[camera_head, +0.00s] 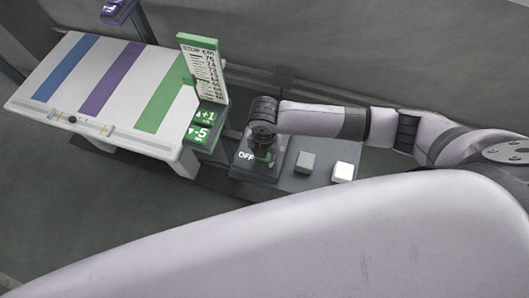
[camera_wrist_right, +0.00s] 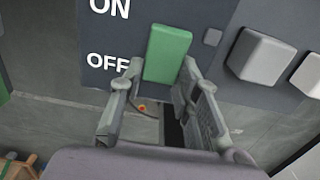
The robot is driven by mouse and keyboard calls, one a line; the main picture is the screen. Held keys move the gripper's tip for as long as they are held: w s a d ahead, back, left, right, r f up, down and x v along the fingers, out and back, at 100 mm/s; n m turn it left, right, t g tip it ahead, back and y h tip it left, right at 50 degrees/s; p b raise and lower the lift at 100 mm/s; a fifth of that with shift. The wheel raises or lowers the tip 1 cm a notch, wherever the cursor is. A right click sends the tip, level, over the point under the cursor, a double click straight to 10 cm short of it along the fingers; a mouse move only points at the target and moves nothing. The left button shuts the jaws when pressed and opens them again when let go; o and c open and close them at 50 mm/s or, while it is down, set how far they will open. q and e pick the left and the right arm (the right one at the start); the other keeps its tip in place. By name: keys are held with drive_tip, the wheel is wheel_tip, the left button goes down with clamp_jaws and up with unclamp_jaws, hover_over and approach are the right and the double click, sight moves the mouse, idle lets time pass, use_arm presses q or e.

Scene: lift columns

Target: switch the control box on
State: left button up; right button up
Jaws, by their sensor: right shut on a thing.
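The control box (camera_head: 240,171) is a dark grey panel at the middle of the head view, with a white OFF label showing. In the right wrist view the control box (camera_wrist_right: 128,42) shows ON above OFF, and a green switch (camera_wrist_right: 167,53) beside these labels. My right gripper (camera_wrist_right: 160,76) has its fingertips on both sides of the switch's lower end and is shut on it. In the head view my right gripper (camera_head: 262,146) reaches down over the box and hides most of the switch. My left gripper is not in view.
A white table top (camera_head: 60,99) with blue, purple and green stripes stands at left. A green STOP cm scale (camera_head: 203,68) rises above green +1 and -5 buttons (camera_head: 201,134). Grey (camera_head: 305,162) and white (camera_head: 343,171) blocks sit right of the box.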

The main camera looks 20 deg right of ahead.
drive_tip(key=shift+c, duration=0.9)
drive_tip(key=shift+w+d+r+g+y, duration=0.1)
drive_tip(key=shift+w+d+g+y, duration=0.1)
drive_tip(key=shift+g+y, duration=0.3)
drive_tip(key=shift+w+d+g+y+b, duration=0.2)
drive_tip(key=shift+g+y+b, duration=0.35)
drive_tip(key=shift+g, duration=0.55)
drive_tip(key=shift+r+g+y, duration=0.15)
drive_tip(key=shift+g+y, duration=0.1)
drive_tip(key=shift+g, duration=0.05)
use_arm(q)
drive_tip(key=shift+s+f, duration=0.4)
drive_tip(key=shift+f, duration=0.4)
use_arm(e)
drive_tip(key=o, duration=1.2)
drive_tip(key=shift+c, duration=0.2)
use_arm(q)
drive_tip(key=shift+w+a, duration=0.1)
use_arm(e)
drive_tip(key=shift+w+r, duration=0.1)
